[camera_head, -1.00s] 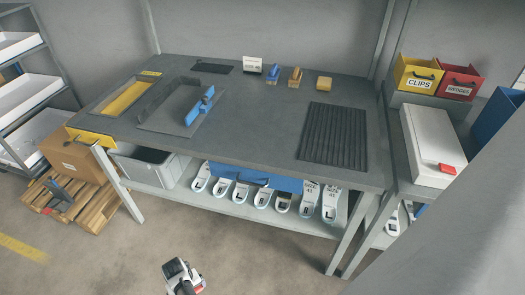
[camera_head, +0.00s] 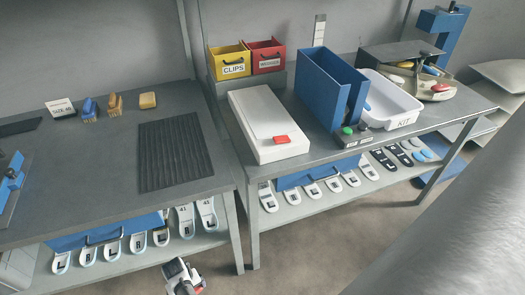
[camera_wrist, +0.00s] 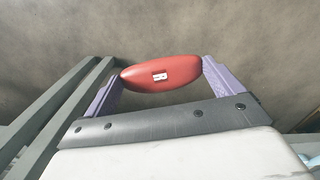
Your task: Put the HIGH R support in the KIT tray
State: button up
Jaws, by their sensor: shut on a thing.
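My gripper (camera_wrist: 160,80) is shut on a red, oval support (camera_wrist: 150,76) in the wrist view, its purple fingers at both ends of it. A small white label on the support is too small to read, so I cannot confirm HIGH R. In the head view my gripper (camera_head: 180,278) is low at the bottom, in front of the benches, over the floor. The white KIT tray (camera_head: 402,122) stands on the right bench, right of a blue bin, far up and right of my gripper.
A round carousel (camera_head: 400,52) with coloured supports stands behind the KIT tray. The blue bin (camera_head: 325,85), a white box (camera_head: 262,125) and the CLIPS (camera_head: 230,62) and WEDGES (camera_head: 267,57) bins share that bench. Insoles line the shelves below. Floor in front is clear.

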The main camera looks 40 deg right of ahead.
aim_at(379, 100)
jog(key=z, duration=1.2)
